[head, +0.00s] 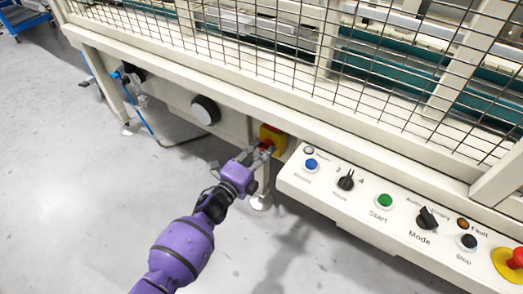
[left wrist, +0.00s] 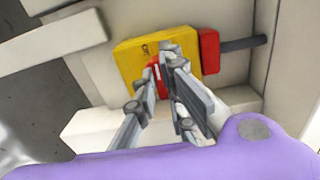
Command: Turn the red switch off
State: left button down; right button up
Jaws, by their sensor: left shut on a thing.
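The red switch (left wrist: 157,76) sits on a yellow plate (left wrist: 128,62) marked "OFF" on the machine's beige frame. In the head view the yellow plate (head: 272,134) is partly covered by my left gripper (head: 266,149). In the left wrist view the fingers of my left gripper (left wrist: 167,66) reach up to the plate and are shut on the red switch handle, one finger on each side. The fingers hide much of the handle. My right gripper is not in view.
A control panel (head: 330,199) with a blue, a green and a black button and two black knobs juts out at the right. A red emergency button (head: 515,259) is at its far end. A dark round knob (head: 205,110) is left of the switch. Open floor (head: 90,190) lies at the left.

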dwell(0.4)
pick_arm(q)
jog(key=c, duration=1.8)
grip_release()
jog(key=shift+c, duration=0.2)
jog(key=v, duration=1.2)
jog(key=shift+n, duration=0.3)
